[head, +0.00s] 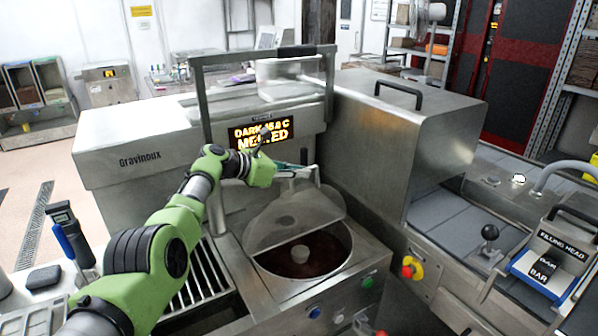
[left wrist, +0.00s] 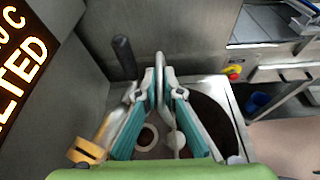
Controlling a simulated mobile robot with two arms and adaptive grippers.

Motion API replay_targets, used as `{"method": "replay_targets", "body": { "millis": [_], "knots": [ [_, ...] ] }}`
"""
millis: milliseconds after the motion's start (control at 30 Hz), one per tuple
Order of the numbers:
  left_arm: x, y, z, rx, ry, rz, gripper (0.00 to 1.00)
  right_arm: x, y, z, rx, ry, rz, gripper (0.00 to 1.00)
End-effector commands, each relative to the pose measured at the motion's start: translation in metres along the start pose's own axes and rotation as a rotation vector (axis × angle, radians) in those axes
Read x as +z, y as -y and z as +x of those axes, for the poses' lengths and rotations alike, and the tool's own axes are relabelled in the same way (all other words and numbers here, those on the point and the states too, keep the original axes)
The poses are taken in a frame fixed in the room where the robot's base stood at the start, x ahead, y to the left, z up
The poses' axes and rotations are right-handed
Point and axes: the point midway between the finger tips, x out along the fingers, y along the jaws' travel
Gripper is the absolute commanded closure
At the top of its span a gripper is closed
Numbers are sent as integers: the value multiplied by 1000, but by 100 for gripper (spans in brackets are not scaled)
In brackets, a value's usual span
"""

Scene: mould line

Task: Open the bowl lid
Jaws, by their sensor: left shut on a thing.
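The melting bowl (head: 345,262) is set in the steel top of the machine, with dark brown melted contents and a pale round hub inside. Its translucent lid (head: 285,220) is tilted up at the back, leaving the front of the bowl uncovered. My left gripper (head: 296,172) is above the lid's raised edge. In the left wrist view, the teal fingers of the left gripper (left wrist: 160,92) are shut on the lid's metal handle (left wrist: 159,66). The fingers hide part of the handle and the bowl. My right gripper is not in view.
The machine's display (head: 262,133) reads "MELTED" behind the gripper. A steel frame (head: 203,100) rises around the bowl's back. A steel hood (head: 420,130) stands close on the right. A red and yellow stop button (head: 411,268) and other buttons are on the front.

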Motion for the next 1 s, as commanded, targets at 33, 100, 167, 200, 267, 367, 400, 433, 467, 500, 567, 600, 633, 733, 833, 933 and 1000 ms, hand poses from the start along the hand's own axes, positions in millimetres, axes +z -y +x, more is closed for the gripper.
{"method": "replay_targets", "body": {
  "millis": [33, 100, 167, 200, 267, 367, 400, 433, 467, 500, 567, 600, 633, 733, 833, 933, 1000],
  "knots": [
    [-4, 0, 0, 0, -7, 0, 100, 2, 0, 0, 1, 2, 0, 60],
    [-5, 0, 1, -1, -8, 0, 100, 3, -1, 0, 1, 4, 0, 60],
    [-5, 0, 1, -1, -8, -1, 100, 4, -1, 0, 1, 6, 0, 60],
    [-5, 0, 1, -1, -8, -1, 100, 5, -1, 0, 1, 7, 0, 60],
    [-5, 0, 1, -1, -9, -1, 100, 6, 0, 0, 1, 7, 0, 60],
    [-6, 1, 1, -2, -9, -1, 84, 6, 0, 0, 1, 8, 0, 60],
    [-6, 1, 1, -2, -9, -1, 75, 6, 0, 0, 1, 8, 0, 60],
    [-5, 1, 1, -2, -9, -2, 75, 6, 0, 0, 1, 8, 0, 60],
    [-5, 0, 1, -2, -8, -1, 75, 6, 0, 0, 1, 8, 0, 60],
    [-4, 0, 1, -2, -7, -1, 75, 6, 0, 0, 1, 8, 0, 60],
    [-4, 0, 0, -1, -6, -1, 75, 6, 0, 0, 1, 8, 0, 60],
    [-4, 0, 0, -1, -6, -1, 75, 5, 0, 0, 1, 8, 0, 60],
    [-3, 0, 0, -1, -5, -1, 75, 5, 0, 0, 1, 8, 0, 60],
    [-3, 0, 0, -1, -4, -1, 75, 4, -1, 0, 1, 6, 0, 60],
    [-2, 0, -1, 0, -3, -1, 75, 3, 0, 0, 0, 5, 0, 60],
    [-2, -1, -4, 0, -2, 0, 75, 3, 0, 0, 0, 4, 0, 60],
    [-2, -2, -8, 0, -1, 0, 75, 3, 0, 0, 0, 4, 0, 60]
  ]
}}
